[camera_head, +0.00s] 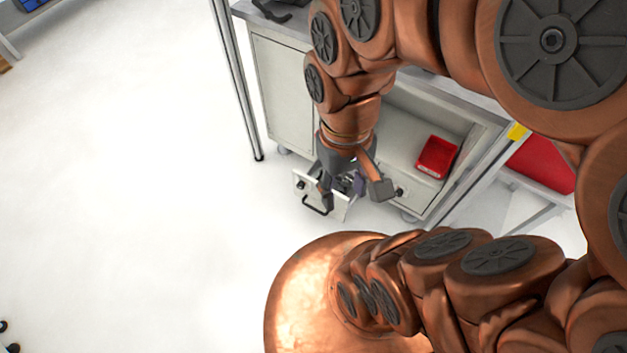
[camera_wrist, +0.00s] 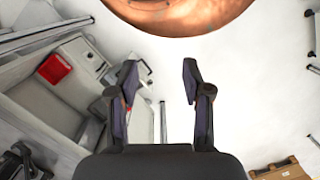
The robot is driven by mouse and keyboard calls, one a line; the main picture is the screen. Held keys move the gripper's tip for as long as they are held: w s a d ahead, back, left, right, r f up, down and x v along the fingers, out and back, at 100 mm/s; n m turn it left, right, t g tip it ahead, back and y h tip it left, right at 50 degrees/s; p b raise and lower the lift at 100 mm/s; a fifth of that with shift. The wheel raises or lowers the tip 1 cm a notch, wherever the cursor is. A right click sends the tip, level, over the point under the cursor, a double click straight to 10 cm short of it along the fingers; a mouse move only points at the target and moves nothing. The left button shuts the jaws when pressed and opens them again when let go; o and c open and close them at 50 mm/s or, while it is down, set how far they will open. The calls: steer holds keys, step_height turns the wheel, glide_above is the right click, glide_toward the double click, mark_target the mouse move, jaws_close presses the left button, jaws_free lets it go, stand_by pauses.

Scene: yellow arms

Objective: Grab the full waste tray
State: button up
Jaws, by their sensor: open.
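The waste tray (camera_head: 337,210) looks like a white-fronted drawer with a black handle, standing out low from a grey cabinet in the head view. Dark contents partly show behind its front, but my gripper covers much of it, so I cannot tell how full it is. My gripper (camera_head: 353,194) is open and appears above the tray, pointing down. The tray (camera_wrist: 146,118) shows there partly, behind and beside the left finger. I cannot tell whether a finger touches it.
The grey cabinet (camera_head: 283,90) stands behind the tray. A red box (camera_head: 437,157) lies on its pale shelf, also visible in the wrist view (camera_wrist: 55,68). A metal pole (camera_head: 236,80) stands left of the cabinet. A larger red object (camera_head: 545,166) is at right. The left floor is largely clear.

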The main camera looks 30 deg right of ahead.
steer(key=w+a+f+m+y+b, duration=0.2)
steer(key=w+f+m+y+b, duration=0.1)
steer(key=w+f+b, duration=0.4)
steer(key=w+a+f+m+t+y+b, duration=0.1)
steer(key=w+a+f+m+y+b, duration=0.25)
steer(key=w+f, duration=0.5)
steer(key=w+f+m+y+b, duration=0.2)
steer(key=w+f+y+b, duration=0.2)
steer(key=w+f+b, duration=0.35)
steer(key=m+t+y+b, duration=0.1)
steer(key=m+t+b, duration=0.8)
steer(key=m+b, duration=0.4)
glide_above(341, 178)
steer(key=s+a, duration=0.1)
steer(key=a, duration=1.2)
step_height(341, 178, down, 26)
steer(key=shift+s+d+f+m+t+h+b, duration=0.15)
steer(key=shift+d+f+m+t+h+b, duration=0.55)
steer(key=shift+d+f+m+b, duration=2.15)
steer(key=shift+s+d+f+n+t+h+p, duration=0.15)
steer(key=shift+d+f+t+h, duration=1.05)
steer(key=shift+f, duration=3.65)
steer(key=shift+s+d+f+m+h+b, duration=0.2)
steer(key=shift+d+f+m+b, duration=1.15)
steer(key=shift+d+f, duration=1.95)
steer(key=shift+f+b+x, duration=0.2)
steer(key=shift+b+x, duration=0.85)
steer(key=shift+x, duration=1.5)
steer(key=shift+s+a, duration=0.1)
steer(key=shift+s, duration=0.1)
